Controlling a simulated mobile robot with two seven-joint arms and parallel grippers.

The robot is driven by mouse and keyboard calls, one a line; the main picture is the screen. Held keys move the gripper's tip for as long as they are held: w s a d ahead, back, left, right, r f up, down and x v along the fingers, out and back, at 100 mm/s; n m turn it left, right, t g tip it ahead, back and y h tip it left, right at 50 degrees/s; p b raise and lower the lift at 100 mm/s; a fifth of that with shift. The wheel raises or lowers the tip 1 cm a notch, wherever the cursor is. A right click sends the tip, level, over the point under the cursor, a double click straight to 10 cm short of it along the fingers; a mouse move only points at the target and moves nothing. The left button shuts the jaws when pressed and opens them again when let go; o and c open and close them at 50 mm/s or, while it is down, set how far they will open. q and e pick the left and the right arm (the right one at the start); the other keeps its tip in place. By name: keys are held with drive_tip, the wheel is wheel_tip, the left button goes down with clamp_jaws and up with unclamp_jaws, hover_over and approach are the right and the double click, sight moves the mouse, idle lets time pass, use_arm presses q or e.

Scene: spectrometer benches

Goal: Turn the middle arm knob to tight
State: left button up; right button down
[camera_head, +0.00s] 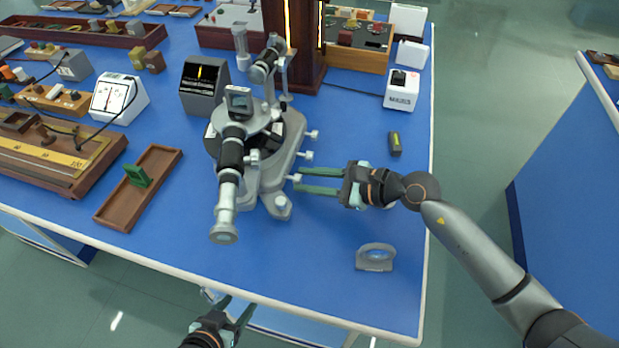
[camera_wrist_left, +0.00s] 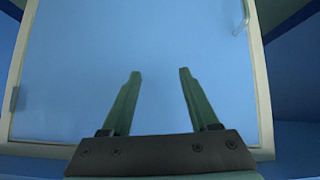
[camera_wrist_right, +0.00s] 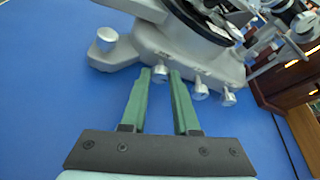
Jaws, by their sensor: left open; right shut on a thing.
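The grey spectrometer (camera_head: 270,165) stands on the blue bench, its eyepiece tube pointing to the front. Three small silver knobs stick out in a row from the right side of its base: the rear knob (camera_head: 312,134), the middle knob (camera_head: 307,155) and the front knob (camera_head: 296,178). My right gripper (camera_head: 299,181) reaches in from the right and is shut on the front knob, which also shows between its fingertips in the right wrist view (camera_wrist_right: 160,74). The middle knob (camera_wrist_right: 200,92) is just right of the fingers there. My left gripper (camera_head: 238,306) is open and empty, below the bench's front edge.
A wooden tray (camera_head: 120,203) with a green piece is left of the spectrometer. The bench right of the base is mostly clear.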

drive_tip(key=shift+w+m+g, duration=0.1)
drive_tip(key=shift+m+g, duration=0.2)
drive_tip(key=shift+m, duration=0.3)
drive_tip(key=c, duration=0.7)
unclamp_jaws()
drive_tip(key=shift+o, duration=0.2)
drive_tip(key=shift+d, duration=0.1)
